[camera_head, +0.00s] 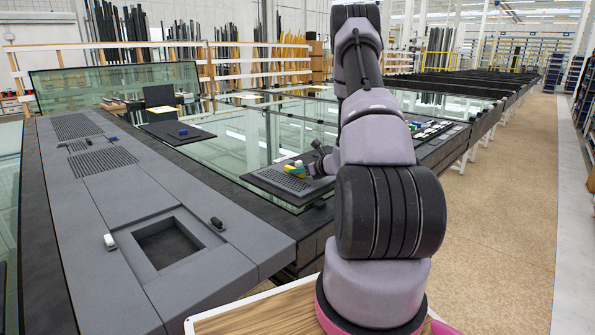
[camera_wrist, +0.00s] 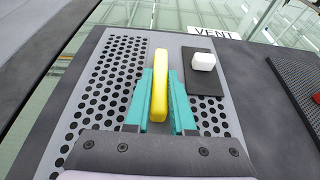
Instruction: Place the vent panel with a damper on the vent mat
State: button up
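The vent panel (camera_wrist: 105,90) is a light grey plate with rows of black holes, a yellow bar handle (camera_wrist: 160,85) and a small dark plate with a white knob (camera_wrist: 203,61), which looks like the damper. It lies over the dark vent mat (camera_wrist: 232,75), whose VENT label (camera_wrist: 212,33) shows at the far edge. I cannot tell whether panel and mat fully touch. My gripper (camera_wrist: 160,95) has its teal fingers close against both sides of the handle. In the head view the panel (camera_head: 284,180) is at my arm's end, partly hidden by the gripper.
Another dark mat (camera_head: 160,138) with a blue-handled piece (camera_head: 183,132) lies farther left on the glass. A grey bench (camera_head: 125,205) with a square opening (camera_head: 167,243) stands at the left. A dark mesh piece (camera_wrist: 300,80) lies right of the mat in the wrist view.

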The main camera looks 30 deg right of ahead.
jog(key=o, duration=0.4)
jog(key=shift+r, duration=0.1)
jog(key=v, duration=1.1)
jog(key=shift+s+d+r, duration=0.1)
jog(key=shift+s+r, duration=0.15)
jog(key=shift+r, duration=0.05)
jog(key=s+a+r+n+g+y, duration=0.2)
jog(key=s+a+r+n+g, duration=0.2)
jog(key=a+r+n, duration=0.45)
jog(key=s+a+r+n+g+y, duration=0.25)
jog(key=s+a+r+n, duration=0.3)
jog(key=a+r, duration=0.6)
jog(key=s+a+r+n+h, duration=0.1)
jog(key=s+r+n+h, duration=0.1)
jog(key=s+r+n, duration=0.1)
jog(key=s+a+r+n+h, duration=0.1)
jog(key=s+r+n+h, duration=0.1)
jog(key=s+n, duration=0.4)
jog(key=s+a+r+n+t+h, duration=0.1)
jog(key=s+r+n+h, duration=0.2)
jog(key=s, duration=0.4)
jog(key=shift+a+r+n, duration=0.2)
jog(key=shift+r+n, duration=0.25)
jog(key=shift+n, duration=0.55)
